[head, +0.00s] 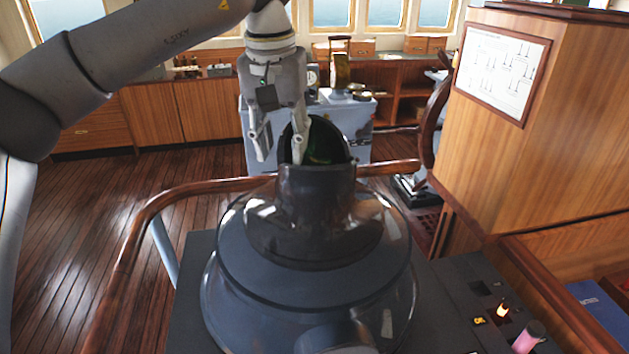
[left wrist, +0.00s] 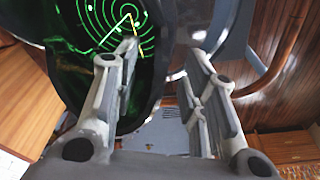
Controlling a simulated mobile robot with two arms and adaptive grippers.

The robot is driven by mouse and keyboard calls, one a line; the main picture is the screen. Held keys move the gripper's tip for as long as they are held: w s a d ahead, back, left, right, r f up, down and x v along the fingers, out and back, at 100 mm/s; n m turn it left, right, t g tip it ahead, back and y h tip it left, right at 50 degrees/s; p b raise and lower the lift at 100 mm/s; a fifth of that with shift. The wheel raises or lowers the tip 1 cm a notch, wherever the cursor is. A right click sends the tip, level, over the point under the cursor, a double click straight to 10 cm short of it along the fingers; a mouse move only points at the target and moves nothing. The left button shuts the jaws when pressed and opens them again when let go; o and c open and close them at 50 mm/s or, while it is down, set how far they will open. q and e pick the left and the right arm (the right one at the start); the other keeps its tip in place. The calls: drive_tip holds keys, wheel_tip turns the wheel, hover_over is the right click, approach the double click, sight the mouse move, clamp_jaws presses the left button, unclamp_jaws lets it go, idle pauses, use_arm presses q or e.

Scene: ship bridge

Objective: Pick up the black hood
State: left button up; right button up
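The black hood (head: 315,215) stands on a round dark radar console (head: 235,295). Its upper opening shows a green glow inside. My left gripper (head: 281,157) points down at the left side of this opening. Its two fingers are apart, one outside the hood to the left, the other overlapping the opening's left edge. In the left wrist view, the open gripper (left wrist: 165,75) shows nothing clearly gripped. The hood (left wrist: 150,30) fills the upper left there, with the green radar screen (left wrist: 105,18) visible inside. I cannot tell whether a finger touches the hood. My right gripper is out of view.
A wooden handrail (head: 150,210) curves around the console's left and far sides. A wooden cabinet (head: 500,120) with a framed chart stands at the right. A blue-grey chest (head: 360,145) is behind the hood. Open plank floor (head: 75,220) lies at the left.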

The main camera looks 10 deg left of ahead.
use_arm(q)
drive_tip(key=shift+d, duration=0.1)
drive_tip(key=c, duration=0.3)
clamp_jaws()
